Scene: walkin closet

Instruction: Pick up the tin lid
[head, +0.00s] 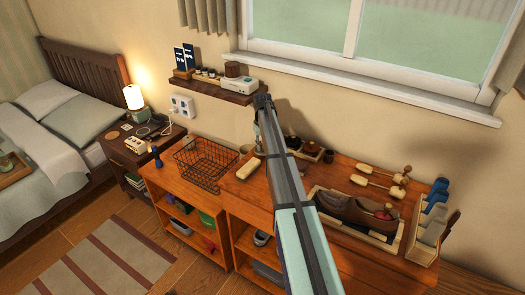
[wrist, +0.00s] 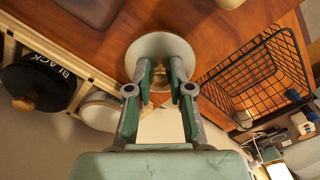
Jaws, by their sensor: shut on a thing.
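The tin lid (wrist: 160,42) looks like a pale grey round disc with a brassy middle part, seen in the wrist view over the orange wooden top. My gripper (wrist: 160,75) is shut on it, with the two green-padded fingers at its near side and middle. The fingers cover part of the disc. I cannot tell whether the lid touches the wood or is held above it. In the head view my arm hides most of the gripper, and I cannot make out the lid there.
A black wire basket (head: 199,163) stands left of my arm, also in the wrist view (wrist: 258,82). A wooden rack with a black tin (wrist: 38,84) and a white tin (wrist: 101,111) is close by. A shoe (head: 352,209) lies in a tray on the right. A wall shelf (head: 213,90) hangs behind.

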